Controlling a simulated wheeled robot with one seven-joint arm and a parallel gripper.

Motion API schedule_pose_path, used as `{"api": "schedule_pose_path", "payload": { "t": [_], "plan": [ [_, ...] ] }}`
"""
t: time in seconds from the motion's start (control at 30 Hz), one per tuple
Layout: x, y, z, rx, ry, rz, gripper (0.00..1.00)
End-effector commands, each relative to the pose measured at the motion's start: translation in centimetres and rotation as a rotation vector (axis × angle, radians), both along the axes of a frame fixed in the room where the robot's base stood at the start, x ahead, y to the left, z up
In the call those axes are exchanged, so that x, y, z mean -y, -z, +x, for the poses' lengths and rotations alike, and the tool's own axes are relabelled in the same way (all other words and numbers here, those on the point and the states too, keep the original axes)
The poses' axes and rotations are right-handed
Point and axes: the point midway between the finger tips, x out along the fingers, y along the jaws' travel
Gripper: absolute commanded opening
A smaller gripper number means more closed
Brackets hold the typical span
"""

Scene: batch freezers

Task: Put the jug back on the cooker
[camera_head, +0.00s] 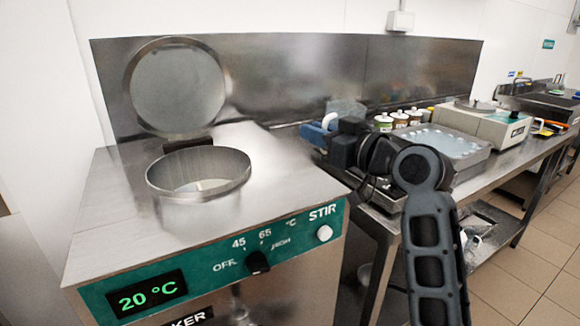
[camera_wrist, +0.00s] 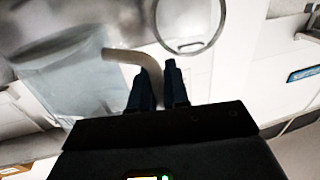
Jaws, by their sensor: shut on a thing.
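The cooker (camera_head: 115,215) stands at the left, with its round lid (camera_head: 178,88) raised and a round metal well (camera_head: 198,190) open in its top. Its display reads 20 °C. My gripper (camera_head: 316,130) is to the right of the cooker, over the bench side. In the wrist view my gripper (camera_wrist: 159,85) is shut on the pale curved handle (camera_wrist: 130,57) of the jug. The jug's translucent body (camera_wrist: 70,78) is left of the fingers. In the head view my wrist hides most of the jug; a little grey translucent body (camera_head: 346,107) seems to show behind it.
A steel bench (camera_head: 500,155) runs right of the cooker, with a tray of pale blue contents (camera_head: 455,142), several small tubs (camera_head: 400,119) and a light-coloured machine (camera_head: 490,125). A steel backsplash (camera_head: 290,75) stands behind. The cooker top's right part is bare.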

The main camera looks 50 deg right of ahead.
Motion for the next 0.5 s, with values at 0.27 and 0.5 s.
{"api": "schedule_pose_path", "payload": {
  "t": [0.27,0.5],
  "plan": [
    [-2.3,3.2,4.9,-0.002,-0.004,0.001,0.0],
    [-3.0,4.4,6.7,0.0,-0.001,0.0,0.0]
  ]
}}
